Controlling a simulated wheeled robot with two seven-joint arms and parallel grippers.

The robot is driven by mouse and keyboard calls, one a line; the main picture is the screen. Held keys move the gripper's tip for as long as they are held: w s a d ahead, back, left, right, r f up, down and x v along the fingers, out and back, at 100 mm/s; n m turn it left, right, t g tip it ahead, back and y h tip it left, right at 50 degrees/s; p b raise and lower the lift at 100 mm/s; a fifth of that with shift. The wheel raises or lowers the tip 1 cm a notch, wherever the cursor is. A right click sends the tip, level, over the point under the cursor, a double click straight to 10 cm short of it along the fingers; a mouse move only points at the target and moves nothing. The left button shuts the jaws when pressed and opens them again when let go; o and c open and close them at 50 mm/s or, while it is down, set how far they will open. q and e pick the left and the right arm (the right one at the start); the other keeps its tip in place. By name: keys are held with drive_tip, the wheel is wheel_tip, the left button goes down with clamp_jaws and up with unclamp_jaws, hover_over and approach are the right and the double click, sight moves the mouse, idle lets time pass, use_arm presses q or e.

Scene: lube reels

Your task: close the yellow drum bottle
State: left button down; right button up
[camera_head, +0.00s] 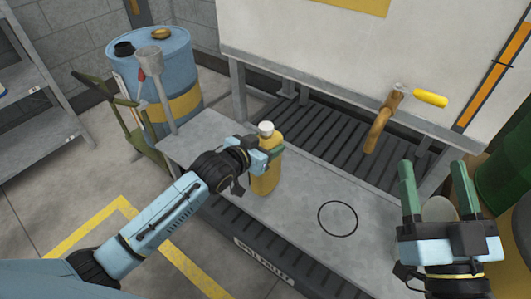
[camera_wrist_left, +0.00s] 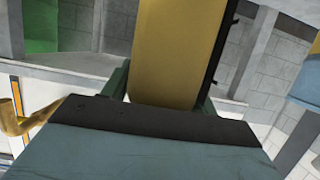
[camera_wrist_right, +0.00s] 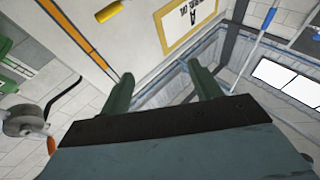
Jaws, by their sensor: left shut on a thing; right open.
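The yellow bottle (camera_head: 266,165) stands upright on the grey bench, with a white cap (camera_head: 266,128) at its top. Whether the cap is screwed tight cannot be told. My left gripper (camera_head: 268,152) is shut on the bottle's upper body, below the cap. The left wrist view shows the yellow bottle (camera_wrist_left: 178,50) filling the space between its fingers. My right gripper (camera_head: 433,185) is open and empty at the right, apart from the bottle, its green fingers pointing up. The right wrist view shows its fingers (camera_wrist_right: 162,92) with nothing between them.
The grey bench (camera_head: 290,215) carries a black circle outline (camera_head: 337,218) right of the bottle. A tap with a yellow handle (camera_head: 430,98) sticks out above the bench. A blue drum (camera_head: 165,75) and a grey funnel (camera_head: 149,58) stand at the back left. A pale round object (camera_head: 438,209) shows behind my right gripper.

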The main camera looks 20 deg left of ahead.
use_arm(q)
drive_tip(key=shift+f+b, duration=1)
drive_tip(key=shift+f, duration=0.7)
use_arm(e)
drive_tip(key=shift+s+d+r+t+y, duration=0.1)
drive_tip(key=shift+s+r+t+y, duration=0.15)
drive_tip(key=shift+s+r+t, duration=0.45)
drive_tip(key=shift+s+d+r+t+y, duration=0.1)
drive_tip(key=shift+s+r+t+y, duration=0.25)
drive_tip(key=shift+r+t, duration=0.6)
use_arm(q)
drive_tip(key=shift+f, duration=0.1)
use_arm(e)
drive_tip(key=shift+f, duration=0.1)
use_arm(q)
drive_tip(key=shift+c, duration=2.2)
unclamp_jaws()
drive_tip(key=shift+f, duration=0.1)
drive_tip(key=p+v, duration=0.5)
drive_tip(key=v, duration=0.7)
use_arm(e)
wheel_tip(320, 180, down, 16)
drive_tip(key=d+g+h, duration=0.2)
drive_tip(key=g+h, duration=0.2)
drive_tip(key=g, duration=0.8)
drive_tip(key=shift+w+d+h, duration=0.2)
drive_tip(key=shift+w+h, duration=0.1)
drive_tip(key=shift+w, duration=0.1)
